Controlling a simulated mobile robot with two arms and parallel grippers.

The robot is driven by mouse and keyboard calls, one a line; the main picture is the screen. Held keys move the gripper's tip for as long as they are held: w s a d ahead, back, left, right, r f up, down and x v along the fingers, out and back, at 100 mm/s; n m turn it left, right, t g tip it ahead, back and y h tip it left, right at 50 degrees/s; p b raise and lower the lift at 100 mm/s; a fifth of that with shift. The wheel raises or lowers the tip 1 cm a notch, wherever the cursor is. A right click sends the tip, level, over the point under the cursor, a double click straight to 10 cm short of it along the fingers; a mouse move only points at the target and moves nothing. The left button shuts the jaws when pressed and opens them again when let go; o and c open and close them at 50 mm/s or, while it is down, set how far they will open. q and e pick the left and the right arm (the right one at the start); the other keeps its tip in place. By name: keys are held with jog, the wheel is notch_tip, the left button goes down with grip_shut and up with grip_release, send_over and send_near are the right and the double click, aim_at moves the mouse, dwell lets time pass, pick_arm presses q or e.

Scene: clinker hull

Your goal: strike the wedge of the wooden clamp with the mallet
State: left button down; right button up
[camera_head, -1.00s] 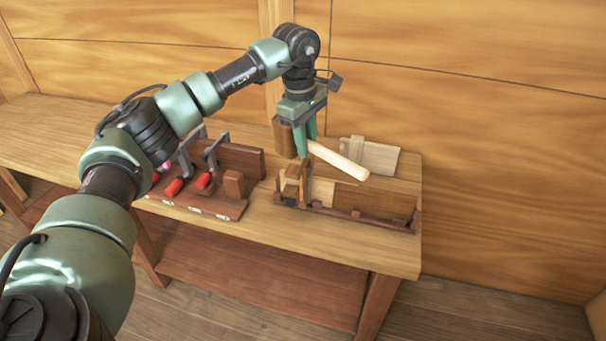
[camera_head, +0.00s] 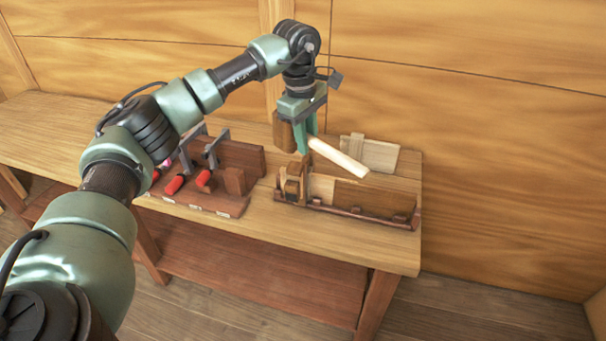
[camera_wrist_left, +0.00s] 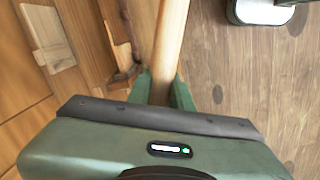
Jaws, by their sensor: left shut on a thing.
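My left gripper (camera_head: 307,135) is shut on the pale handle of the mallet (camera_head: 338,157). The mallet's brown block head (camera_head: 284,131) is at the left end of the handle, above the bench. In the left wrist view the handle (camera_wrist_left: 171,40) runs up between the green fingers (camera_wrist_left: 163,92). The wooden clamp (camera_head: 292,187) stands at the left end of a long wooden holder on the bench, below and close to the mallet head. Its wedge is too small to tell apart from the clamp's other pieces. My right gripper is not in view.
The holder (camera_head: 345,208) carries upright boards along its length. Left of it, a dark rack (camera_head: 215,202) holds clamps with red handles (camera_head: 173,185). A pale board with a strip (camera_head: 370,153) lies behind the holder. The wooden wall rises directly behind the bench (camera_head: 330,241).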

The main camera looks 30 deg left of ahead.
pick_arm(q)
jog(key=shift+w, duration=0.1)
jog(key=w, duration=0.1)
jog(key=w+f+n+p, duration=0.1)
jog(key=w+h+p, duration=0.1)
jog(key=shift+w+a+f+n+g, duration=0.1)
jog(key=shift+a+f+n+g, duration=0.2)
jog(key=shift+g, duration=0.1)
notch_tip(320, 180, down, 8)
notch_tip(320, 180, up, 8)
jog(key=shift+p, duration=0.3)
